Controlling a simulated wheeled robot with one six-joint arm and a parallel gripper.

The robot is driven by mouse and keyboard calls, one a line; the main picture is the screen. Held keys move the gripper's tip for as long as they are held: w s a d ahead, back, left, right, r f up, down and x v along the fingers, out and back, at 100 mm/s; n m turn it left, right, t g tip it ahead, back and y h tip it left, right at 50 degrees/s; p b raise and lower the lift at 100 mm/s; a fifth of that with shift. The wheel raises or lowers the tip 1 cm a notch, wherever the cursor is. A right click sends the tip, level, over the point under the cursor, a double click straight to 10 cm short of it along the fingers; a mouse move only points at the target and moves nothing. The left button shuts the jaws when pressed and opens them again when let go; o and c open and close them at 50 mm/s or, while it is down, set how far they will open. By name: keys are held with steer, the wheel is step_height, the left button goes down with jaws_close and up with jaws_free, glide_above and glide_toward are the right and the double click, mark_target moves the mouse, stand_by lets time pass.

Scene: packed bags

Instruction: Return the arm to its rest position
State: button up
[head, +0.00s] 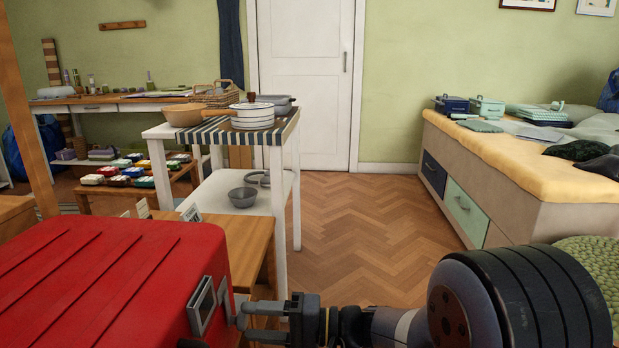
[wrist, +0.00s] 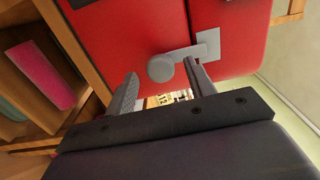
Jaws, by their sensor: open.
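My gripper (head: 243,319) is at the bottom of the head view, just right of a red case (head: 110,270). Its fingers point left towards the case's grey metal latch (head: 203,306). The wrist view shows my gripper (wrist: 160,72) with its two fingers spread apart and nothing clamped between them. The latch's plate and round knob (wrist: 160,68) show at the fingertips, against the red case (wrist: 120,30). I cannot tell whether the fingers touch the latch. My arm fills the bottom right of the head view.
The case stands by a wooden surface (head: 250,235). Beyond it is a white table with a striped top (head: 215,127), holding a pot (head: 252,116) and bowls. A bench with a yellow cushion (head: 480,150) stands at right. The herringbone floor (head: 365,220) between is clear.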

steer(key=shift+a, duration=0.35)
steer(key=shift+d, duration=0.15)
